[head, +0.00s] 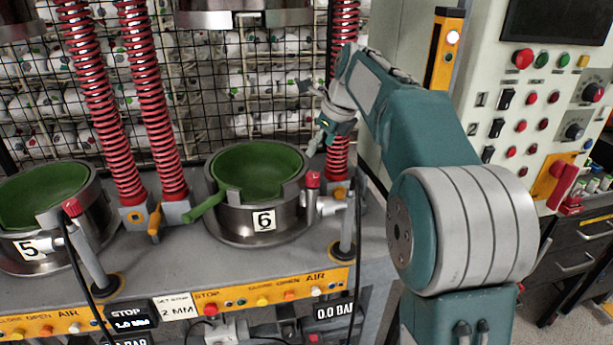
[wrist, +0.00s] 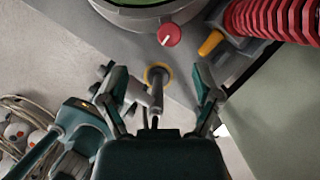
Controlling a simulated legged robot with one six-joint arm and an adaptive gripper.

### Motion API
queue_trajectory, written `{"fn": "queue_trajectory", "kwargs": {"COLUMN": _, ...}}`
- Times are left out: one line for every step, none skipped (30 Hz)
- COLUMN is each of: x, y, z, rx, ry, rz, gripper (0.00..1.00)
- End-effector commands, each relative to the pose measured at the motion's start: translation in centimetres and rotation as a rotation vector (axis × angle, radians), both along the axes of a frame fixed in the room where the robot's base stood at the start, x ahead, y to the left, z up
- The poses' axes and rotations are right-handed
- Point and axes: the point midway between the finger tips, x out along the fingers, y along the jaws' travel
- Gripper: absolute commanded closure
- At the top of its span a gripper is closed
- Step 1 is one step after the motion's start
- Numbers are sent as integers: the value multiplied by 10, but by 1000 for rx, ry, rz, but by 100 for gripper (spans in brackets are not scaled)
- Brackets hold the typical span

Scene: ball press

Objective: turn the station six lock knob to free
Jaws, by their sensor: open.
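Station six is the steel pot (head: 237,222) with a green bowl (head: 262,168) and a "6" plate. A red knob (head: 313,180) with a white mark stands at its right side, on a grey post fitting. The red knob also shows in the wrist view (wrist: 169,36), just beyond the fingers. An orange knob (wrist: 210,42) sits to its right at the spring's foot. I cannot read any lock or free label. My gripper (head: 318,122) is open and empty, above and behind the pot's right side in the head view; its spread fingers show in the wrist view (wrist: 157,92).
Red springs (head: 150,100) rise left of the pot, and another (head: 345,60) stands behind my gripper. A grey post with a yellow ring (wrist: 157,72) stands between the fingers in the wrist view. The control cabinet (head: 500,100) is at right. Station five (head: 45,250) is at left.

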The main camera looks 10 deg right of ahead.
Motion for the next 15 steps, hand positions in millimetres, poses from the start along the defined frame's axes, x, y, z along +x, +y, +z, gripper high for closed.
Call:
{"fn": "queue_trajectory", "kwargs": {"x": 1, "y": -1, "z": -6, "rx": 2, "ry": 3, "rz": -1, "gripper": 18}}
{"fn": "queue_trajectory", "kwargs": {"x": 2, "y": -2, "z": -10, "rx": 4, "ry": 4, "rz": 0, "gripper": 18}}
{"fn": "queue_trajectory", "kwargs": {"x": 4, "y": -2, "z": -16, "rx": 5, "ry": 5, "rz": -1, "gripper": 18}}
{"fn": "queue_trajectory", "kwargs": {"x": 6, "y": -1, "z": -21, "rx": 5, "ry": 5, "rz": -1, "gripper": 18}}
{"fn": "queue_trajectory", "kwargs": {"x": 7, "y": 0, "z": -27, "rx": 5, "ry": 6, "rz": 0, "gripper": 18}}
{"fn": "queue_trajectory", "kwargs": {"x": 10, "y": 2, "z": -34, "rx": 4, "ry": 6, "rz": -1, "gripper": 18}}
{"fn": "queue_trajectory", "kwargs": {"x": 11, "y": 4, "z": -39, "rx": 4, "ry": 5, "rz": 0, "gripper": 18}}
{"fn": "queue_trajectory", "kwargs": {"x": 13, "y": 7, "z": -44, "rx": 2, "ry": 4, "rz": 1, "gripper": 18}}
{"fn": "queue_trajectory", "kwargs": {"x": 15, "y": 11, "z": -51, "rx": 0, "ry": 5, "rz": 1, "gripper": 18}}
{"fn": "queue_trajectory", "kwargs": {"x": 17, "y": 13, "z": -56, "rx": -1, "ry": 3, "rz": 2, "gripper": 18}}
{"fn": "queue_trajectory", "kwargs": {"x": 18, "y": 15, "z": -61, "rx": -1, "ry": 5, "rz": 2, "gripper": 18}}
{"fn": "queue_trajectory", "kwargs": {"x": 21, "y": 17, "z": -68, "rx": -2, "ry": 5, "rz": 3, "gripper": 18}}
{"fn": "queue_trajectory", "kwargs": {"x": 22, "y": 19, "z": -72, "rx": -3, "ry": 4, "rz": 2, "gripper": 18}}
{"fn": "queue_trajectory", "kwargs": {"x": 23, "y": 21, "z": -76, "rx": -4, "ry": 3, "rz": 2, "gripper": 18}}
{"fn": "queue_trajectory", "kwargs": {"x": 25, "y": 23, "z": -81, "rx": -4, "ry": 2, "rz": 2, "gripper": 18}}
